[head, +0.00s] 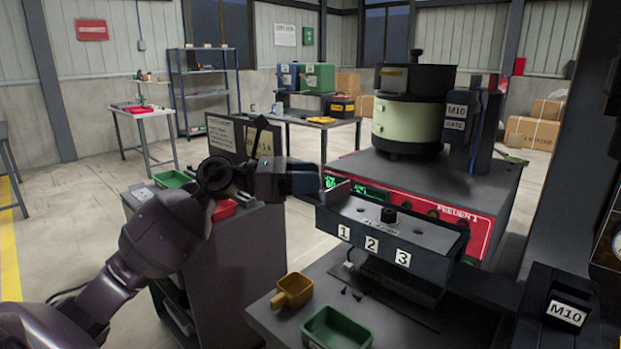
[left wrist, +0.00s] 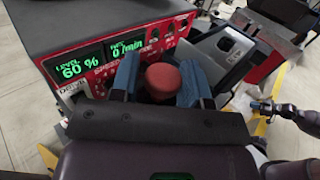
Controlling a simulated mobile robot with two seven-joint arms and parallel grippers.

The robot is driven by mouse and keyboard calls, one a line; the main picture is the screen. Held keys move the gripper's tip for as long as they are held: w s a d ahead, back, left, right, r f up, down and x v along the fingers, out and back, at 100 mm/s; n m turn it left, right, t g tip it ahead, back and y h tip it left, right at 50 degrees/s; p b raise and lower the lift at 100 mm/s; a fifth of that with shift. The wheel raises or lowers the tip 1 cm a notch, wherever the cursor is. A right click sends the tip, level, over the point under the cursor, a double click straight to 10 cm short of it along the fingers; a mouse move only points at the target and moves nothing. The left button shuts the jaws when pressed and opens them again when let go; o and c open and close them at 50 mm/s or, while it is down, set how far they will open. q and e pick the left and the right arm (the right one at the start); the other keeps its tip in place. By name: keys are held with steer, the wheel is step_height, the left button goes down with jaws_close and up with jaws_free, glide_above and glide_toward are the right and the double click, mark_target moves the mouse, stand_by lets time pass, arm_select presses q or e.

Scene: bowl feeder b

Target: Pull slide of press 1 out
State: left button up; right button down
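My left gripper (head: 318,180) is in front of the feeder's panel, at the left end of the tray marked 1, 2, 3 (head: 375,229). In the left wrist view its two blue fingers (left wrist: 160,84) are apart, on either side of a round red knob (left wrist: 162,78). Whether they touch it I cannot tell. The head view does not show this knob. No press 1 label is readable, and I cannot identify its slide. A dark arm with a bluish tip at the right of the left wrist view looks like my right gripper (left wrist: 262,107); its opening is unclear.
Feeder 1 (head: 490,212) stands behind the tray, with a bowl drum (head: 410,125) on top. A yellow scoop (head: 292,290) and a green bin (head: 337,328) are on the bench below. A dark block labelled M10 (head: 566,313) and a dark column (head: 570,170) stand right.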

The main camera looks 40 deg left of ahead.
arm_select(q)
steer(key=shift+o, duration=1.4)
steer(key=shift+a, duration=0.2)
steer(key=shift+d, duration=0.1)
steer(key=v, duration=1.1)
steer(key=shift+p, duration=0.35)
steer(key=shift+d+f, duration=0.1)
steer(key=shift+d, duration=0.05)
